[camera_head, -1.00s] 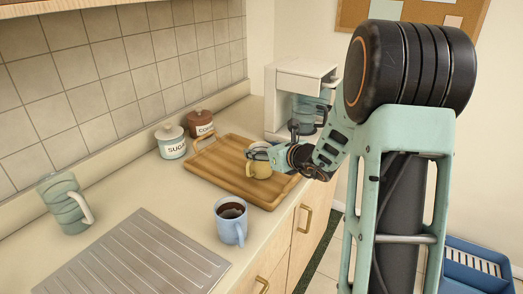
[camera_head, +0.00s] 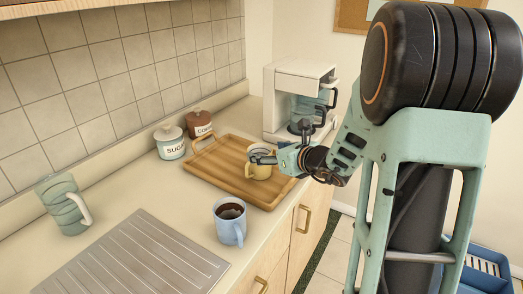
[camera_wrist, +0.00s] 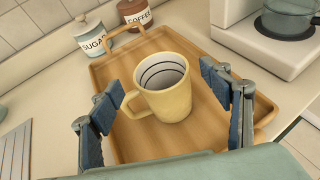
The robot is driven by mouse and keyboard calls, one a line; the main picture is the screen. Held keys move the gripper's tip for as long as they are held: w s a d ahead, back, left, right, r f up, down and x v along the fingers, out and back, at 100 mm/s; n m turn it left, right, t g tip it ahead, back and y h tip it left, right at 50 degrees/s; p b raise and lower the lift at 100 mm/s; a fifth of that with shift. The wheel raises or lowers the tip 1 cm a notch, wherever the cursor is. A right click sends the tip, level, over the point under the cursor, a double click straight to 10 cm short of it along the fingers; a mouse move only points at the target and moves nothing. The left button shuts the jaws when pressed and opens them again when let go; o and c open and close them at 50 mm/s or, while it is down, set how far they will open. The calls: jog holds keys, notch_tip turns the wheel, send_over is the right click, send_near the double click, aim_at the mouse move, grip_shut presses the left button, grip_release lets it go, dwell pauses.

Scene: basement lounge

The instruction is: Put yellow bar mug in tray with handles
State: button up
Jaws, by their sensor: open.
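The yellow mug (camera_wrist: 170,103) stands upright on the wooden tray with handles (camera_wrist: 122,142), its handle towards the left in the wrist view. In the head view the yellow mug (camera_head: 260,171) is near the right part of the tray (camera_head: 216,172), partly hidden by my gripper. My gripper (camera_wrist: 172,92) is open, with one finger on each side of the mug and a visible gap on both sides. It also shows in the head view (camera_head: 262,158) at the mug's rim. The mug's base appears to rest on the tray.
A sugar jar (camera_head: 170,143) and a coffee jar (camera_head: 199,123) stand behind the tray. A coffee maker (camera_head: 292,100) stands at the counter's far end. A blue mug (camera_head: 229,222) with dark contents, a green pitcher (camera_head: 62,205) and a ridged drainboard (camera_head: 135,262) are nearer.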

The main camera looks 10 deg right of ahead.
jog(key=v, duration=0.7)
jog(key=shift+s, duration=0.2)
